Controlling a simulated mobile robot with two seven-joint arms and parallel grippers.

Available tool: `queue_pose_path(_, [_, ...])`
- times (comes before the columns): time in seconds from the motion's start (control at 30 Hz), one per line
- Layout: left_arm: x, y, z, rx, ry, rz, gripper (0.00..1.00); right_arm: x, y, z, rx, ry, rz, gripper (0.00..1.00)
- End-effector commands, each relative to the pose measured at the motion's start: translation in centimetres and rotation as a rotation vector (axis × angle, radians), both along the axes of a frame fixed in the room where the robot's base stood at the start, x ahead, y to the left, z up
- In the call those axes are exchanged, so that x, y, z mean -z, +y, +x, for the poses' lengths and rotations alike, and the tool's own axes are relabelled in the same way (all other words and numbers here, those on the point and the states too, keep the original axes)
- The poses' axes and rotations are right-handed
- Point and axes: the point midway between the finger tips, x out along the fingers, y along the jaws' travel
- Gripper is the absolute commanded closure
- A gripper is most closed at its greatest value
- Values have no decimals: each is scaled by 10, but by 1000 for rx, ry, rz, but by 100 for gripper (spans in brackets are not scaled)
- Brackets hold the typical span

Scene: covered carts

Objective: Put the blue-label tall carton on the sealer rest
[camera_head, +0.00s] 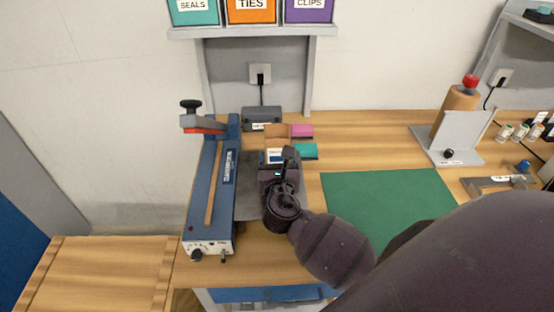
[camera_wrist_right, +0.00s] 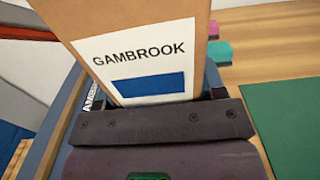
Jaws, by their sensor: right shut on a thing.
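My right gripper (camera_head: 279,162) is shut on a brown tall carton (camera_head: 275,138). In the right wrist view the carton (camera_wrist_right: 190,15) shows a white label with the word GAMBROOK and a blue block. The carton's lower part is hidden behind the gripper body. The blue sealer (camera_head: 226,199) stands just left of the gripper. A grey plate (camera_head: 250,208), which looks like the sealer rest, lies along the sealer's right side. The gripper and carton are over or on this plate; I cannot tell if the carton touches it. My left gripper is not in view.
Pink (camera_head: 302,131) and teal (camera_head: 307,151) items lie right of the carton. A grey box (camera_head: 262,116) stands behind it. A green mat (camera_head: 385,195) covers the bench to the right. A grey stand (camera_head: 450,140) holds another brown object. Labelled bins (camera_head: 250,10) sit on the shelf above.

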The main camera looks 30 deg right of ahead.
Motion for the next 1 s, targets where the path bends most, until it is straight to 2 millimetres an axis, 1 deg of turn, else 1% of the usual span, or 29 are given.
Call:
queue_pose_path(0.1, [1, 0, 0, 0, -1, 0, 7, 3, 0, 0, 0, 0, 0, 60])
queue_pose_path(0.13, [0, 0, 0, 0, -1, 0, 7, 3, 0, 0, 0, 1, 1, 32])
queue_pose_path(0.27, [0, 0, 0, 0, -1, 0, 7, 3, 0, 0, 0, 1, 1, 12])
queue_pose_path(0.5, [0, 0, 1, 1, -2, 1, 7, 2, 0, 0, 0, 0, 0, 11])
queue_pose_path(0.63, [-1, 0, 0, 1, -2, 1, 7, -1, 1, -1, -1, 0, 0, 11])
queue_pose_path(0.77, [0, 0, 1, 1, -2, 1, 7, 1, 9, -14, -2, 3, 2, 11])
queue_pose_path(1.0, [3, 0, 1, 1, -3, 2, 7, 1, 33, -53, -1, 1, 4, 11])
